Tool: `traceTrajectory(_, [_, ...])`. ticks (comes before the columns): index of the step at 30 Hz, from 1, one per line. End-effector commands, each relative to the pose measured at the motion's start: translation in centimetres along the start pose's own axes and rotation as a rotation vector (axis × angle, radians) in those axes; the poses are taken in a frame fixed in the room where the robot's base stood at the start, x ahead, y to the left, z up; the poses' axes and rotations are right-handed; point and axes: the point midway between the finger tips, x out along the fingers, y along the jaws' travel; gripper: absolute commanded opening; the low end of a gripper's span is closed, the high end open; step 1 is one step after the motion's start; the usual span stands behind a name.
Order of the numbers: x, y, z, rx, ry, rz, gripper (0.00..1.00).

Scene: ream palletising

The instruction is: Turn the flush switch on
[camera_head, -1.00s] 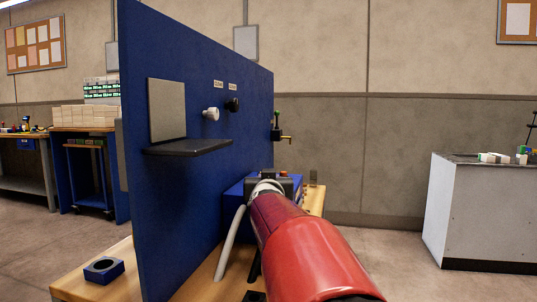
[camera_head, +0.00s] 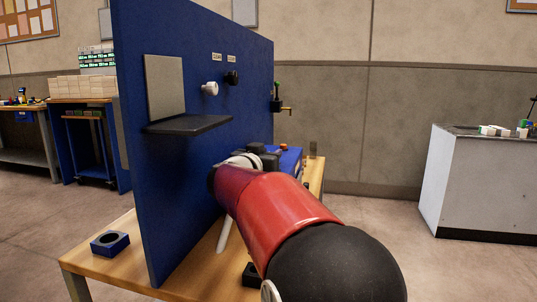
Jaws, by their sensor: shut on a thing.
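A tall blue panel (camera_head: 185,190) stands on a wooden table. A white knob (camera_head: 210,89) and a black knob (camera_head: 231,78) stick out of its face, under two small white labels (camera_head: 217,57) that are too small to read. I cannot tell which knob, if either, is the flush switch. My red arm reaches in from the lower right, its far end low by the panel, below and right of the knobs. My gripper's fingers are hidden behind my arm and cannot be made out. Nothing of mine touches either knob.
A black shelf (camera_head: 188,124) juts from the panel under a grey plate (camera_head: 164,86). A blue box with a red button (camera_head: 284,147) is behind my arm. A blue holder with a round hole (camera_head: 110,243) lies on the table (camera_head: 87,267). A brass tap (camera_head: 281,107) is at the panel's far edge.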

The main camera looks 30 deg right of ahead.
Motion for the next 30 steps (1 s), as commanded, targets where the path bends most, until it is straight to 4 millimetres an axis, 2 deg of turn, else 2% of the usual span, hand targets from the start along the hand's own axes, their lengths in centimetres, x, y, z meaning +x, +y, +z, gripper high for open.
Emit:
traceTrajectory(16, [-0.19, -0.12, 0.21, -0.002, -0.005, 0.021, 0.08])
traceTrajectory(17, [-0.19, -0.13, 0.22, -0.002, -0.005, 0.021, 0.34])
traceTrajectory(21, [-0.15, -0.10, 0.18, -0.002, -0.004, 0.021, 0.51])
traceTrajectory(30, [-0.39, -0.08, 0.10, -0.002, -0.003, 0.021, 0.51])
